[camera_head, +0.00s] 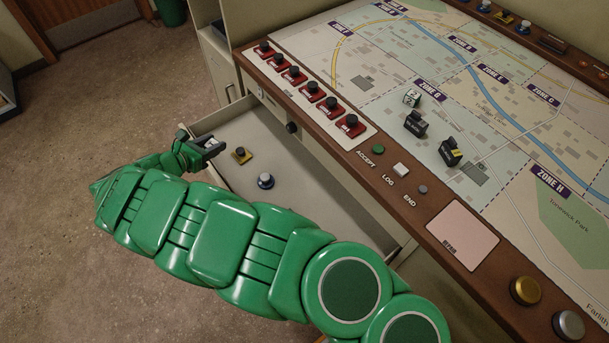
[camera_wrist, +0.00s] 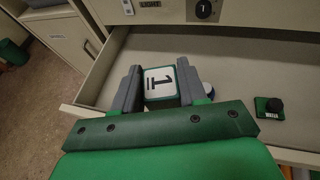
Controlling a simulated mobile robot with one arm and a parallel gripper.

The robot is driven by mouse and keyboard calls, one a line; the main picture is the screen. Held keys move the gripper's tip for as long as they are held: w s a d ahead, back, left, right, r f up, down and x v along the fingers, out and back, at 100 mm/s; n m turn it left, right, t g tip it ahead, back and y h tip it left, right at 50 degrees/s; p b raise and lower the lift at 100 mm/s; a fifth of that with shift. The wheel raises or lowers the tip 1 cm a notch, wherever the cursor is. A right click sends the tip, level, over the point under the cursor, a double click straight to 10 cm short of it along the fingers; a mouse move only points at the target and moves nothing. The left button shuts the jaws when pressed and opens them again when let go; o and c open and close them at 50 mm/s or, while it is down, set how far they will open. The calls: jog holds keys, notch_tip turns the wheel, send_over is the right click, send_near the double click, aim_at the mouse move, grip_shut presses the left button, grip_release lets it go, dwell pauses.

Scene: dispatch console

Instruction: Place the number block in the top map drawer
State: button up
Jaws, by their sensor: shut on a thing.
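The number block (camera_wrist: 161,84) is white with a green edge and a black underlined 1 on its face. My gripper (camera_wrist: 161,88) is shut on it, a dark finger on each side. In the head view my gripper (camera_head: 208,146) is at the left end of the open drawer (camera_head: 308,192), and only a small pale part of the block (camera_head: 212,143) shows. In the wrist view the block appears over the left part of the drawer (camera_wrist: 190,60). I cannot tell how high above the drawer floor it is.
Bare drawer floor lies right of these pieces.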

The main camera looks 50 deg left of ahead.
jog(key=w+d+f+m+h, duration=0.1)
jog(key=w+d+f+h, duration=0.1)
jog(key=w+d+f, duration=0.55)
jog(key=w+d+m+h, duration=0.1)
jog(key=w+d, duration=0.5)
jog(key=d, duration=0.4)
jog(key=w+d+m+h, duration=0.1)
jog(key=w+d+m, duration=0.1)
jog(key=w+d, duration=0.7)
jog(key=shift+t, duration=0.3)
jog(key=shift+s+d+f, duration=0.3)
jog(key=shift+s+f, duration=0.15)
jog(key=shift+f, duration=0.8)
jog(key=shift+s+d+f, duration=0.25)
jog(key=shift+s+f, duration=0.15)
jog(key=shift+f, duration=0.85)
jog(key=shift+s+d+f, duration=0.3)
jog(key=shift+s+f, duration=0.15)
jog(key=shift+f, duration=0.8)
jog(key=shift+f, duration=0.55)
jog(key=o, duration=1)
jog(key=shift+r, duration=0.15)
